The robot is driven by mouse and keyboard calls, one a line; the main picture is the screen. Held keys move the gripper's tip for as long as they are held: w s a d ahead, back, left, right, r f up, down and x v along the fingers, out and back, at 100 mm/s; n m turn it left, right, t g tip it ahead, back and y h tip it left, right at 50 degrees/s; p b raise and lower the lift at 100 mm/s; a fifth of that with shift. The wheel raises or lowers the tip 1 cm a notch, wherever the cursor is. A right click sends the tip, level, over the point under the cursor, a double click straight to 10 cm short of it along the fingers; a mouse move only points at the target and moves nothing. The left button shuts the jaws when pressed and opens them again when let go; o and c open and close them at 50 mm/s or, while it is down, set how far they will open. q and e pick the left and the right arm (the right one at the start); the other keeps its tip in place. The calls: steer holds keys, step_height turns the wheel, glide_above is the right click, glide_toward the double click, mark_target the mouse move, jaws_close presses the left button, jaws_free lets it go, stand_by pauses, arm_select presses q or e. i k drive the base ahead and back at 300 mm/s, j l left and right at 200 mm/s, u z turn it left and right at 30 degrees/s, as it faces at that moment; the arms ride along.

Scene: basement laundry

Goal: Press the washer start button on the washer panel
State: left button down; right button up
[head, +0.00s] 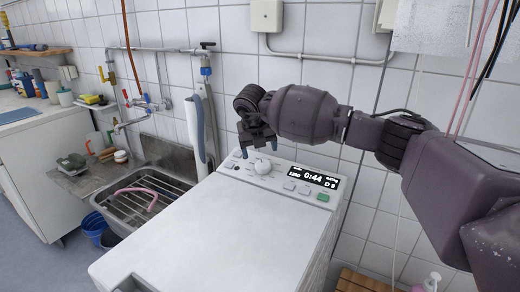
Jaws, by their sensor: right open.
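The white washer (190,228) stands in the middle of the head view with its panel along the back of the top. The panel has a white round knob (262,166), a lit display (313,176) reading 0:44, a few small pale buttons (290,187) and a green button (323,197) at the right end. I cannot read a start label on any button. My right gripper (258,147) is open and empty, pointing down above the knob, to the left of the green button. My left gripper is not in view.
A metal sink (140,178) with a rack and pink hose is left of the washer. A white and blue upright object (196,130) stands behind the washer's back left. Pipes and a tap run along the tiled wall. The washer's top is clear.

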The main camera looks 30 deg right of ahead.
mark_target(322, 197)
steer(key=k+l, duration=0.75)
steer(key=k, duration=0.1)
